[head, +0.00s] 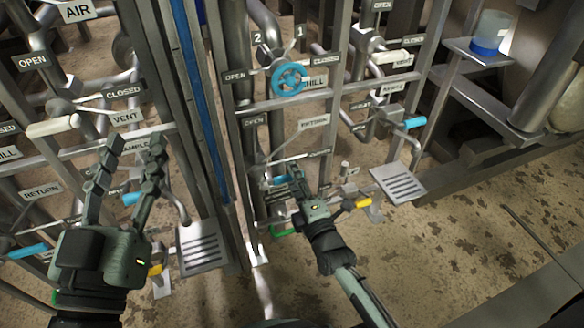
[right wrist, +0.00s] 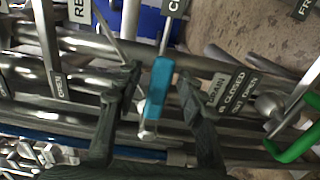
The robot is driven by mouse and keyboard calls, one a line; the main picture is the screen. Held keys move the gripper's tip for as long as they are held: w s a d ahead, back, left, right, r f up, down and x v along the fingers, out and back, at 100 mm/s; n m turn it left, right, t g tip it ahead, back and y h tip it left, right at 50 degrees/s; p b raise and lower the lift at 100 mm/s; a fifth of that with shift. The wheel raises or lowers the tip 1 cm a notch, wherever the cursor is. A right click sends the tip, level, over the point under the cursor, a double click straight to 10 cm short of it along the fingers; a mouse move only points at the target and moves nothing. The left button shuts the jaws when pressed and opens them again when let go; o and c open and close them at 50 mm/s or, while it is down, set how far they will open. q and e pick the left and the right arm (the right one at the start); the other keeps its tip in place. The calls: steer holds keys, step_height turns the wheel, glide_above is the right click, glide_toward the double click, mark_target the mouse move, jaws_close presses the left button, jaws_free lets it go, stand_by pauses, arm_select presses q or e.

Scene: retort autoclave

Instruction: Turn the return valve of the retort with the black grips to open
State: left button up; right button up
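A blue-gripped valve lever (head: 279,181) sits below the RETURN sign (head: 314,122) on the right-hand pipe rack. OPEN (head: 251,121) and CLOSED (head: 319,154) signs stand near it. My right gripper (head: 290,176) is at this lever. In the right wrist view the blue grip (right wrist: 160,82) lies between my right gripper's two spread fingers (right wrist: 160,88), with gaps visible on both sides. My left gripper (head: 135,146) is open and empty before the left rack. Another RETURN sign (head: 42,190) and a blue lever (head: 28,250) are at far left. I see no black grip.
A blue handwheel (head: 290,79) is above my right gripper. A DRAIN sign (right wrist: 216,91) and a green handle (right wrist: 292,143) are right of the lever in the wrist view. Metal posts and pipes crowd both racks. Floor (head: 470,225) at right is open.

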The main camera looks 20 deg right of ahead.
steer(key=shift+w+a, duration=0.1)
steer(key=shift+w, duration=0.1)
steer(key=shift+c, duration=0.3)
jaws_close()
